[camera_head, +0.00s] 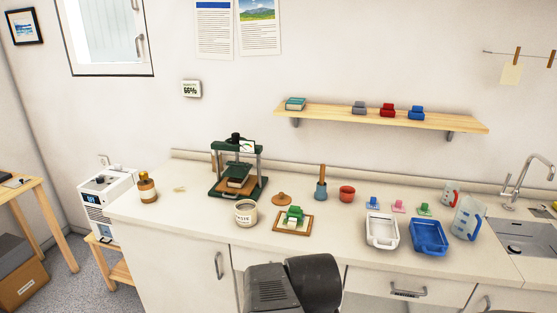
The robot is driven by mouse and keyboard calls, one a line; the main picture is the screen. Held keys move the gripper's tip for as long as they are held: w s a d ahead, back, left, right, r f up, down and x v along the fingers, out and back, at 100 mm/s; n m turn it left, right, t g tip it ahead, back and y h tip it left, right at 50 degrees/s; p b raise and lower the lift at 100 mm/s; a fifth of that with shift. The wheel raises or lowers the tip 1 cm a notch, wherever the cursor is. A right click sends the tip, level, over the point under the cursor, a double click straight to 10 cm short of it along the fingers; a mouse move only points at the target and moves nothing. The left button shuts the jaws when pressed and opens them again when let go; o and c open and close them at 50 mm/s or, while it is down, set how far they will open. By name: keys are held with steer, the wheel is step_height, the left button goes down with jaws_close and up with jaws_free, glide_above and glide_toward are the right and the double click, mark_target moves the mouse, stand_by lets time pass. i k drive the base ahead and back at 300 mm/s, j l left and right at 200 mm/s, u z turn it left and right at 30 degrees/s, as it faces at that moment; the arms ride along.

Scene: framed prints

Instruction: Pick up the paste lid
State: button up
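The paste lid (281,199) appears to be the round brown lid with a small knob, lying flat on the white counter. The paste jar (245,214) stands just left of it and slightly nearer. It is a pale jar with dark lettering, and its top looks uncovered. The lid and jar are apart. A dark part of my arm (270,288) shows at the bottom centre, in front of the counter and below the lid. My gripper's fingers are not visible.
A green press (238,184) stands behind the jar. A wooden board with a green block (293,219) lies right of the jar, close to the lid.

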mark_target(281, 200)
steer(key=i+j+u, duration=0.2)
steer(key=i, duration=0.45)
steer(key=i+j+u, duration=0.2)
steer(key=i, duration=0.4)
steer(key=l, duration=0.1)
